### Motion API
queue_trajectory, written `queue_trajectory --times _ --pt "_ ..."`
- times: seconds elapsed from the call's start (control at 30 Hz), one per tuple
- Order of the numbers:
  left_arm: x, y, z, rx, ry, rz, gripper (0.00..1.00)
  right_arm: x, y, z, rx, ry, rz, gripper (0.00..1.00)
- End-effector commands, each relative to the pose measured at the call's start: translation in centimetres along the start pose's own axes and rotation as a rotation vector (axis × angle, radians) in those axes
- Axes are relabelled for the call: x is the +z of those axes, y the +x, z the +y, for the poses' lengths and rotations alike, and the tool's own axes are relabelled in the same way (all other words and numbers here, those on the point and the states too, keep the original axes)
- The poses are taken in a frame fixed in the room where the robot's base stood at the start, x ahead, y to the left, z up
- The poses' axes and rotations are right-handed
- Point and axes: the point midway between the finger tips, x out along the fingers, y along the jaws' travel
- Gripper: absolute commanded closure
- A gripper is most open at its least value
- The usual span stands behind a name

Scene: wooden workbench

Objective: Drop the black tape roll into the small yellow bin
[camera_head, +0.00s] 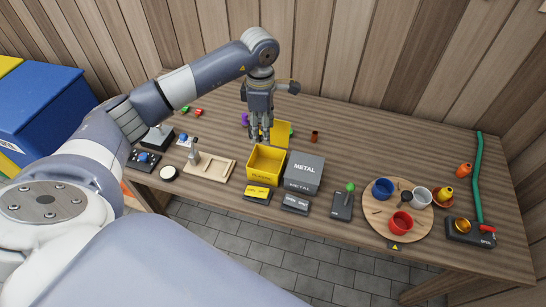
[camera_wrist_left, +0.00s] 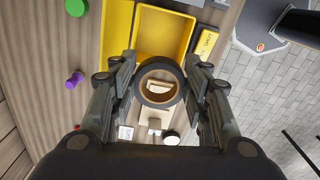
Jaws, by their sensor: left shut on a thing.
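My left gripper (camera_head: 262,138) is above the bench, just behind and slightly left of the small yellow bin (camera_head: 265,177). In the left wrist view my left gripper (camera_wrist_left: 159,84) is shut on the black tape roll (camera_wrist_left: 159,101), a dark ring with a tan inner core. The roll cannot be made out in the head view. The yellow bin is open at the top and its inside looks empty. It also shows in the left wrist view (camera_wrist_left: 163,36), beyond the roll. My right gripper is in neither view.
A grey METAL bin (camera_head: 304,172) stands right of the yellow bin. An upright yellow panel (camera_head: 281,133) stands behind it. A wooden tray (camera_head: 215,167) lies to the left. A round board (camera_head: 385,222) with cups is farther right. Small labelled blocks (camera_head: 257,193) line the front.

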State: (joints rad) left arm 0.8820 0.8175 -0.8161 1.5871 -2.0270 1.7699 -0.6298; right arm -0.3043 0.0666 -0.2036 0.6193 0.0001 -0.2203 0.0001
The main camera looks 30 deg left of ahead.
Motion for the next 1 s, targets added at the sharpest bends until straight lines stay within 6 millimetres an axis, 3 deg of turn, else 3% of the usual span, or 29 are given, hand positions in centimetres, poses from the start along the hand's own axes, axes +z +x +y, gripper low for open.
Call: queue_trajectory --times 0.17,0.6,0.97,1.0 --pt "-0.1 0.6 0.2 -0.002 -0.005 0.000 0.80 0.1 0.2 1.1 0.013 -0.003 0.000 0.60" --pt "-0.1 5.3 0.2 -0.001 -0.005 0.000 0.80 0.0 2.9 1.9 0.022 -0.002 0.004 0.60" --pt "-0.1 5.9 0.2 0.000 -0.004 0.000 0.80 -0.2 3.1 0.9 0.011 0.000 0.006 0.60" --pt "-0.1 5.9 0.2 0.000 -0.005 0.000 0.52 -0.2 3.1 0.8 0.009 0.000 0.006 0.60"
